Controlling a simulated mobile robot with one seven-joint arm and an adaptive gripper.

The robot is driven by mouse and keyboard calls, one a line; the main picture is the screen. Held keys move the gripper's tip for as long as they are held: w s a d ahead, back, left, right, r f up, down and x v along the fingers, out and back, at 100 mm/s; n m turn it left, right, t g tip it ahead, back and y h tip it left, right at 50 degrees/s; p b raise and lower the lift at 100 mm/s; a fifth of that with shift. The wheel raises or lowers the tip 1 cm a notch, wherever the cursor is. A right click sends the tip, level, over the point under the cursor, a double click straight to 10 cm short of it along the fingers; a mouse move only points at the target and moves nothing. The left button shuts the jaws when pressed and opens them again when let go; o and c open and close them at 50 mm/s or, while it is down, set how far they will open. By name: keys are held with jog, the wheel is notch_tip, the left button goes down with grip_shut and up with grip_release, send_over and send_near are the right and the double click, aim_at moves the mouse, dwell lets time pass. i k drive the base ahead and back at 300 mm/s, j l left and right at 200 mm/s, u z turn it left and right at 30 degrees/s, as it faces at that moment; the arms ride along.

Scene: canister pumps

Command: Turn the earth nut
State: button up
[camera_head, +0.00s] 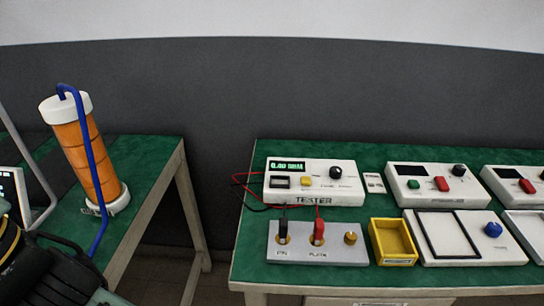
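A brass-coloured round nut (350,238) stands at the right end of a light grey plate (290,255) on the right-hand green table; it is the only bare nut-like part I see, and I cannot read a label for it. To its left on the plate, a red plug (318,232) and a black plug (283,230) sit in brass sockets, with lettering below them. My gripper (62,265) seems to be the dark jointed shape at the lower left, far from the nut. Its fingertips are not clear, so I cannot tell its opening.
A white tester box (314,185) with red and black leads stands behind the plate. A yellow tray (393,241) is close on the nut's right. More white panels (440,188) stand further right. An orange canister (84,155) with a blue tube stands on the left table. A gap separates the tables.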

aim_at(350, 238)
jog(key=k, duration=0.5)
jog(key=k+z, duration=0.15)
jog(key=z, duration=1.05)
jog(key=j+z, duration=0.45)
jog(key=j, duration=0.2)
